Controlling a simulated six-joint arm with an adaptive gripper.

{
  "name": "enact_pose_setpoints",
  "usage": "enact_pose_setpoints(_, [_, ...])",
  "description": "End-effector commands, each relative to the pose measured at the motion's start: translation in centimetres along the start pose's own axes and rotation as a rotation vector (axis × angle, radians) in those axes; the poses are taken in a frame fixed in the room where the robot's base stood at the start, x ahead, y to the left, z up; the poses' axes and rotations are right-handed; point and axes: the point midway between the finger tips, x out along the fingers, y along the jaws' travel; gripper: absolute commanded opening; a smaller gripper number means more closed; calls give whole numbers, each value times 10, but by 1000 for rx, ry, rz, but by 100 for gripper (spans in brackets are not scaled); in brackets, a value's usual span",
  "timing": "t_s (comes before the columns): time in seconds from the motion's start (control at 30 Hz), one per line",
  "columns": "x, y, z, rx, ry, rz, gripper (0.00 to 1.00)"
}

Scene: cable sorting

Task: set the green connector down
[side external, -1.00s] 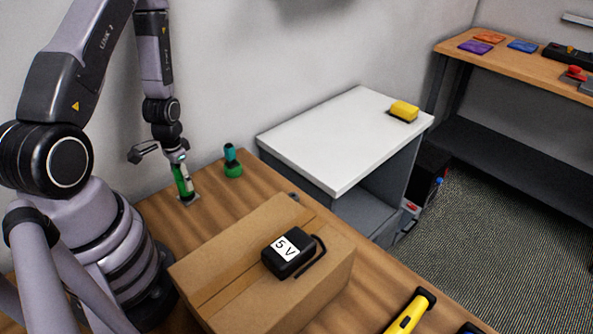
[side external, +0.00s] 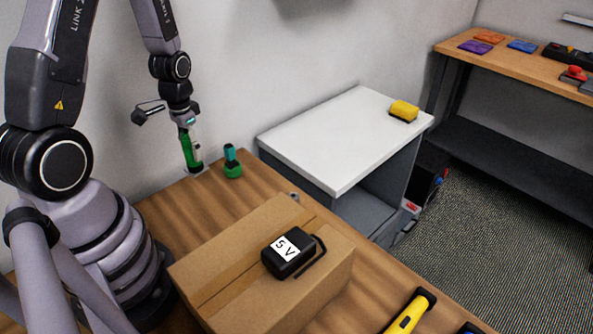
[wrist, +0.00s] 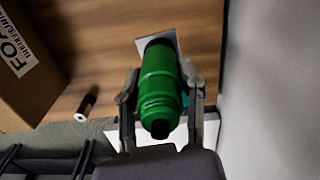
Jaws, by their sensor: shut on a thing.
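The green connector (side external: 188,149) is a green, bottle-shaped piece, held roughly upright at the back of the wooden table near the wall. My gripper (side external: 193,152) is shut on it. In the wrist view the green connector (wrist: 160,86) sits between the two fingers of my gripper (wrist: 162,100), its ribbed neck toward the camera. A pale flat square (wrist: 158,43) shows at its far end. Whether its lower end touches the table is hard to tell.
A green piece with a teal top (side external: 232,163) stands just right of my gripper. A cardboard box (side external: 235,285) bearing a black 5 V adapter (side external: 289,253) is in front. A white-topped cabinet (side external: 325,150) stands to the right. Bare table (side external: 205,210) lies between gripper and box.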

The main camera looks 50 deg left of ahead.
Motion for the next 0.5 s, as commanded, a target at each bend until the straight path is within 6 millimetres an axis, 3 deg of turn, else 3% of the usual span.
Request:
enact_pose_setpoints(0.1, [5,35,-20,48,0,0,0])
enact_pose_setpoints(0.3, [11,82,-38,89,0,0,0])
enact_pose_setpoints(0.5, [31,97,-41,99,-6,0,0])
